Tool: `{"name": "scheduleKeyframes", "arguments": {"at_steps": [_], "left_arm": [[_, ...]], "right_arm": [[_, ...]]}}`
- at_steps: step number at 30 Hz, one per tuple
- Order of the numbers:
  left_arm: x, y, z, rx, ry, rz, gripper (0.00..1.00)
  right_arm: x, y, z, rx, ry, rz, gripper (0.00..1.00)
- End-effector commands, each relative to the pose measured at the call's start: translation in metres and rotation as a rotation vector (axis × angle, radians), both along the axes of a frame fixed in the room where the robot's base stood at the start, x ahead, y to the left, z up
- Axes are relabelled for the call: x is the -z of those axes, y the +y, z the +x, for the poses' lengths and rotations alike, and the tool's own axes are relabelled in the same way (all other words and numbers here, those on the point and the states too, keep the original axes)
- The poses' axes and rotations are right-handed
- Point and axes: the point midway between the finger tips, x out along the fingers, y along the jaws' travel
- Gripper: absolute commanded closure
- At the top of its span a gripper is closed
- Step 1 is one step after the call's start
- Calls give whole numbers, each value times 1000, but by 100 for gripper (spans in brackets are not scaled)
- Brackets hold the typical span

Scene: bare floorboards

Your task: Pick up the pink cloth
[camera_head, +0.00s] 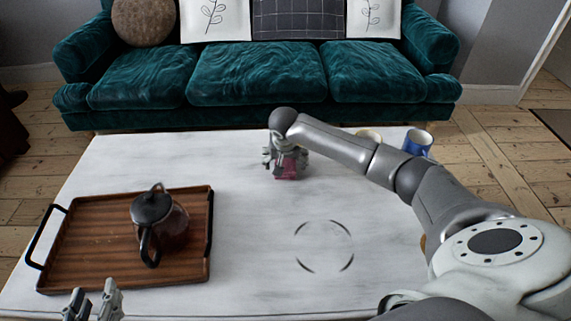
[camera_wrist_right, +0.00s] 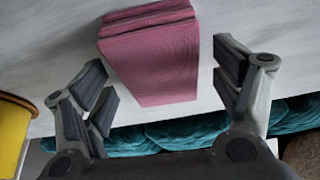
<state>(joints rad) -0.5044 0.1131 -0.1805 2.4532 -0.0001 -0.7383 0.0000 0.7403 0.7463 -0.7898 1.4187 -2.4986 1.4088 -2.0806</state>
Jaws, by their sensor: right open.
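The pink cloth (camera_head: 287,173) is a folded stack on the white table (camera_head: 240,236), near its far edge. It is partly hidden by my right gripper (camera_head: 279,160), which is right at it. In the right wrist view the cloth (camera_wrist_right: 158,58) shows between the two spread fingers of my right gripper (camera_wrist_right: 167,90). There is a gap on each side, and the fingers do not appear to touch it. My left gripper (camera_head: 93,296) is at the bottom left of the head view, its fingertips apart and nothing between them.
A wooden tray (camera_head: 85,252) with a dark teapot (camera_head: 157,222) stands at the left. A blue mug (camera_head: 418,142) and a pale mug (camera_head: 369,135) stand near the right arm. A yellow object (camera_wrist_right: 13,135) shows in the wrist view. A teal sofa (camera_head: 255,74) stands behind the table.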

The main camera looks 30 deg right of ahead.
Motion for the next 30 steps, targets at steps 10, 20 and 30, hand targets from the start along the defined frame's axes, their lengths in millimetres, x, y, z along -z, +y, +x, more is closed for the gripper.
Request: {"name": "scheduleKeyframes", "arguments": {"at_steps": [10, 20, 30], "left_arm": [[-6, -1, 4, 2, -23, -3, 60], [-4, -1, 3, 1, -19, -3, 60], [-1, -1, 0, 2, -7, -3, 60]], "right_arm": [[1, 0, 0, 0, 0, 0, 16], [1, 0, 0, 0, 0, 0, 46], [1, 0, 0, 0, 0, 0, 64]]}}
